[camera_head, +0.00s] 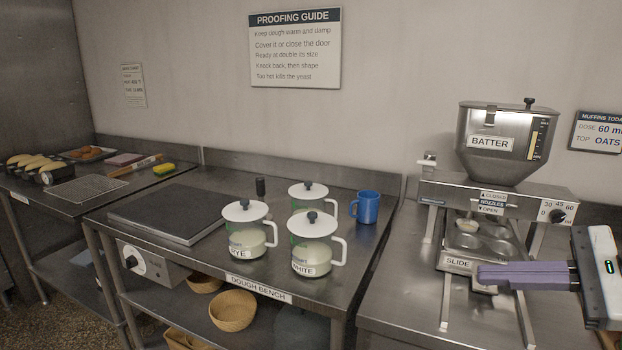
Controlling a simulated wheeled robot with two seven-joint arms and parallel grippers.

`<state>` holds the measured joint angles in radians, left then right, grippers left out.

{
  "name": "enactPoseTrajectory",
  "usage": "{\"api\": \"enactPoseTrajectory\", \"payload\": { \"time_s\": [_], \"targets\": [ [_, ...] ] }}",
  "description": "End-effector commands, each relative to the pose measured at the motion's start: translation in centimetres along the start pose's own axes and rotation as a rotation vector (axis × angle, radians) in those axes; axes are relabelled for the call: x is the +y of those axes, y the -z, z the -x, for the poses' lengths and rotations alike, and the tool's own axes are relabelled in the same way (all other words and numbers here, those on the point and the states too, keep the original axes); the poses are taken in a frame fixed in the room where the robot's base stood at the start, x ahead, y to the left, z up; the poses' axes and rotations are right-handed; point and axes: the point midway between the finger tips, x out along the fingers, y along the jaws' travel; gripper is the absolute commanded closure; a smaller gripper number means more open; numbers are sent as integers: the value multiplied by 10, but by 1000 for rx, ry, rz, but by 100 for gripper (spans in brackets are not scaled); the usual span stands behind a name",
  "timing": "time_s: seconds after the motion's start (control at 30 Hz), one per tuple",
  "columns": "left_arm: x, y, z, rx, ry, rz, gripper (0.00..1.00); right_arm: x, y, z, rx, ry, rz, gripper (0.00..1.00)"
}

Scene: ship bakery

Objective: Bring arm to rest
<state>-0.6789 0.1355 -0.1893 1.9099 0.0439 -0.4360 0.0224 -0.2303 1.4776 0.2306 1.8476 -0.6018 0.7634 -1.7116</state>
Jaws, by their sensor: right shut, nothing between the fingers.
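My right gripper (484,275) comes in from the right edge, with its purple fingers pointing left. It is shut and empty. Its fingertips appear in front of the slide (456,262) of the batter machine and hide part of that front edge. I cannot tell whether they touch it. A muffin tin (499,233) with several cups sits under the batter hopper (506,142), and one cup shows pale contents. My left gripper is not in view.
The dough bench (258,290) holds several white-lidded jars (246,232), a blue mug (367,206) and a dark flat slab (166,213). Baskets (233,311) are on the shelf below. A wire rack (81,190) and a yellow sponge (164,168) lie on the far left counter.

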Motion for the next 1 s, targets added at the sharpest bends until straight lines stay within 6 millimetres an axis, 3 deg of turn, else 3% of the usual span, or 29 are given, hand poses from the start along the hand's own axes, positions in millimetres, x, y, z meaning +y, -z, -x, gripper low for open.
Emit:
{"api": "enactPoseTrajectory", "payload": {
  "time_s": [0.03,0.17,0.27,0.4,0.5,0.57,0.6,0.7,0.8,0.9,1.0],
  "targets": [
    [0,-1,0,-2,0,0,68,8,21,-8,-66,82,-248,100],
    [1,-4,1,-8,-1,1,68,28,80,-23,-214,271,-889,100],
    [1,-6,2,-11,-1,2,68,60,130,-33,-331,406,-1391,100],
    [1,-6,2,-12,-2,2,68,132,199,-52,-502,592,-2095,100],
    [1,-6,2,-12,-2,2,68,198,233,-69,-622,725,-2549,100],
    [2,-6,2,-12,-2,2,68,240,246,-81,-695,805,-2802,100],
    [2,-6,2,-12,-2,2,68,268,251,-90,728,-846,2909,100],
    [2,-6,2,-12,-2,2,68,331,253,-110,658,-769,2549,100],
    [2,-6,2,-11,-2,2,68,379,246,-128,604,-717,2278,100],
    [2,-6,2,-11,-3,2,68,409,238,-140,568,-687,2105,100],
    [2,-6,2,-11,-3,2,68,422,233,-145,552,-672,2020,100]
  ]
}}
